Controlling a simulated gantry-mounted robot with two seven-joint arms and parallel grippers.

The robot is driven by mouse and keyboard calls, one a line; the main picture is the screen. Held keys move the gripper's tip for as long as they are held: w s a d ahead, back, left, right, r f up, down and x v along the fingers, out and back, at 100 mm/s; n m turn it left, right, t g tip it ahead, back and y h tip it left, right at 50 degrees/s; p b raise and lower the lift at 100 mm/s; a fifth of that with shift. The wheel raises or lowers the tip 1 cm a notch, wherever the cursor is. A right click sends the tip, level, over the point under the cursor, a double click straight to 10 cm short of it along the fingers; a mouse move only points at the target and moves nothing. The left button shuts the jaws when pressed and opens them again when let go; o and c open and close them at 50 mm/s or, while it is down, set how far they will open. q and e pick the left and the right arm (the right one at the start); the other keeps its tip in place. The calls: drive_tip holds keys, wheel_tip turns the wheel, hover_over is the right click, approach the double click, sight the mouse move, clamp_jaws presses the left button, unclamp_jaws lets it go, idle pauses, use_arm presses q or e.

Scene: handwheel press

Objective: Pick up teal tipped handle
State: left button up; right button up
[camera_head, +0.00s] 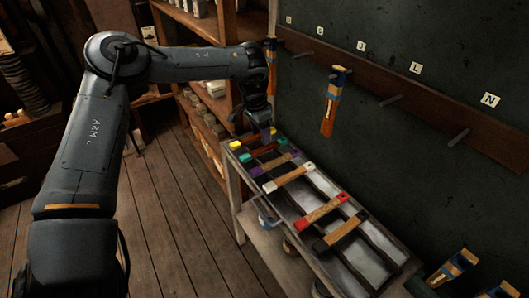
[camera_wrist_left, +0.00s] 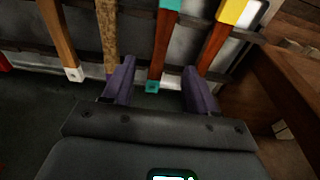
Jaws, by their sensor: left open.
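The teal tipped handle (camera_head: 265,149) is a red-brown bar with teal ends. It lies across the rack on the bench, between a yellow tipped handle (camera_head: 235,144) and a purple tipped one (camera_head: 257,171). In the left wrist view the teal tipped handle (camera_wrist_left: 161,45) runs up the picture, its near teal end low between the fingers. My left gripper (camera_head: 262,132) is over the rack's far end, partly hiding the handles there. It is open and empty; its purple fingers (camera_wrist_left: 158,72) stand apart to either side of the handle's near end. My right gripper is not in view.
White tipped (camera_head: 289,177), red tipped (camera_head: 325,208) and black tipped (camera_head: 340,232) handles lie further along the rack (camera_head: 381,238). A wall rail (camera_head: 437,110) with pegs and hanging handles (camera_head: 332,102) runs alongside. Shelves (camera_head: 197,120) stand behind my left arm. Wooden floor lies open at left.

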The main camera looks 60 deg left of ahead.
sight(264, 148)
use_arm(q)
drive_tip(key=shift+w+f+b, duration=0.2)
drive_tip(key=shift+f+b, duration=0.05)
drive_tip(key=shift+f, duration=0.75)
drive_tip(key=shift+w+f+b, duration=0.15)
drive_tip(key=shift+f+b, duration=0.1)
drive_tip(key=shift+f, duration=0.8)
drive_tip(key=shift+w+f+b, duration=0.2)
drive_tip(key=shift+f+b, duration=0.05)
drive_tip(key=shift+f, duration=0.75)
clamp_jaws()
